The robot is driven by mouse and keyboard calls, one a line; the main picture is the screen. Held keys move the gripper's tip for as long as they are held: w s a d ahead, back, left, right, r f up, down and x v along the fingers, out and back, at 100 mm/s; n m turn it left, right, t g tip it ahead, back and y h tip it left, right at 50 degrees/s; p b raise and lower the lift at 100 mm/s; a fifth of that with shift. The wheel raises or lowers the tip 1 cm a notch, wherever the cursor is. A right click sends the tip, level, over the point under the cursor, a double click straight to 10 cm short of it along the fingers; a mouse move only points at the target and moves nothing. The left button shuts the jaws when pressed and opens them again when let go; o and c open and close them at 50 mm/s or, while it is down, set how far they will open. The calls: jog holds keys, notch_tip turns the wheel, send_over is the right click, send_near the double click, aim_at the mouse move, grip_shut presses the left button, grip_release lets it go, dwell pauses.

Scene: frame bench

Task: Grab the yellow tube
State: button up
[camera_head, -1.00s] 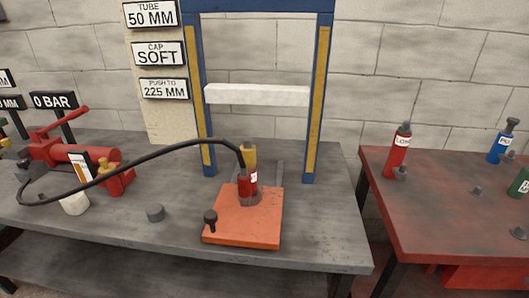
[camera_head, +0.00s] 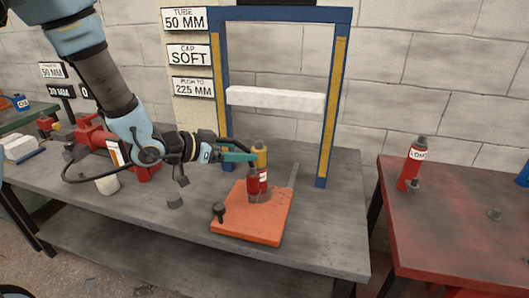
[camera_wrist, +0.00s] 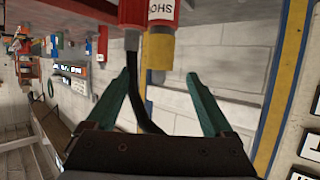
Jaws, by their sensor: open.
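My gripper (camera_head: 247,157) reaches in from the left, close to the tube's side. Its teal fingers (camera_wrist: 160,76) are apart in the wrist view, with the tube's end in line with the gap. I cannot tell whether the fingers touch anything.
A black hose (camera_wrist: 135,95) passes between the fingers in the wrist view. A blue frame (camera_head: 333,110) with a white bar (camera_head: 275,98) stands behind. A dark knob (camera_head: 218,210) sits at the plate's left corner. A red table (camera_head: 445,215) is on the right.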

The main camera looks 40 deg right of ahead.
aim_at(253, 152)
jog(key=p+x, duration=0.2)
jog(key=x, duration=0.5)
jog(key=shift+f, duration=0.2)
grip_shut()
dwell(0.5)
